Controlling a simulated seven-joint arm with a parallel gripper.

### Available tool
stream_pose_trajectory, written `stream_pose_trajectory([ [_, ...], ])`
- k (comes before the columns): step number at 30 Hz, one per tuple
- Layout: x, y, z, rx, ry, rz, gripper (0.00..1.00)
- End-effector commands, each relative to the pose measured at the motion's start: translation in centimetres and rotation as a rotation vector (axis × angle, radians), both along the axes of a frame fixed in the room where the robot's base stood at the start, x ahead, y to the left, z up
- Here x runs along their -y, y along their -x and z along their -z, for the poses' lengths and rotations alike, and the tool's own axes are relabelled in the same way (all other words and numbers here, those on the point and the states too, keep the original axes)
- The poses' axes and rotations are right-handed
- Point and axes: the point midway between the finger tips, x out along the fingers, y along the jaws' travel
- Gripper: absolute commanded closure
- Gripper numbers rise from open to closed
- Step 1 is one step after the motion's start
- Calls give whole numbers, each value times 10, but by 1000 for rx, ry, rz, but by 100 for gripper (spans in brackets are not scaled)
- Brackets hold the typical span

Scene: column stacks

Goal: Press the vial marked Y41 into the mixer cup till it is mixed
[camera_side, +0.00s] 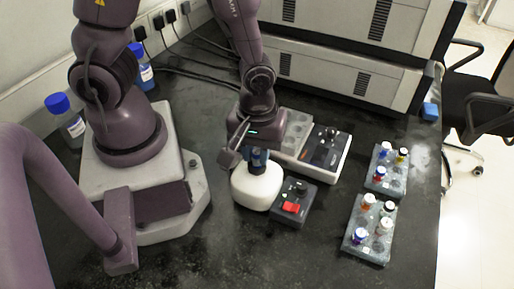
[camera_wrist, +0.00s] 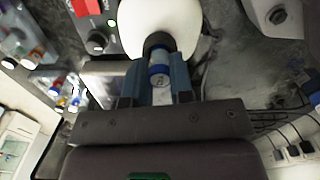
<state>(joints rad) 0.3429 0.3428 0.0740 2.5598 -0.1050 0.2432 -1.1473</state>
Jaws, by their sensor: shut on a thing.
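My gripper (camera_wrist: 160,88) is shut on a vial (camera_wrist: 160,69) with a blue band, seen between the fingers in the wrist view. The mark on this vial cannot be read. The vial's far end meets the dark cup (camera_wrist: 157,41) on top of the white rounded mixer (camera_wrist: 185,17); how deep it sits is hidden. In the side view my gripper (camera_side: 257,150) is above the white mixer (camera_side: 256,187), with the vial upright over its dark top. A dark control box (camera_side: 296,204) with a red switch and a knob is joined to the mixer's right side.
Two grey racks (camera_side: 368,236) (camera_side: 388,172) with several capped vials stand to the right. A grey-white unit with a dark panel (camera_side: 325,147) is behind the mixer. Blue-capped bottles (camera_side: 66,118) stand at the left. The bench front is clear.

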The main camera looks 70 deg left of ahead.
Motion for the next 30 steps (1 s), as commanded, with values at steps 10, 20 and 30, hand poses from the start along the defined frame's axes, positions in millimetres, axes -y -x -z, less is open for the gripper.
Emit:
stream_pose_trajectory([
  [10, 0, 0, 1, 0, 0, 0, 95],
  [20, 0, 0, 5, 0, 0, 0, 95],
  [30, 0, 0, 6, 1, 1, 0, 95],
])
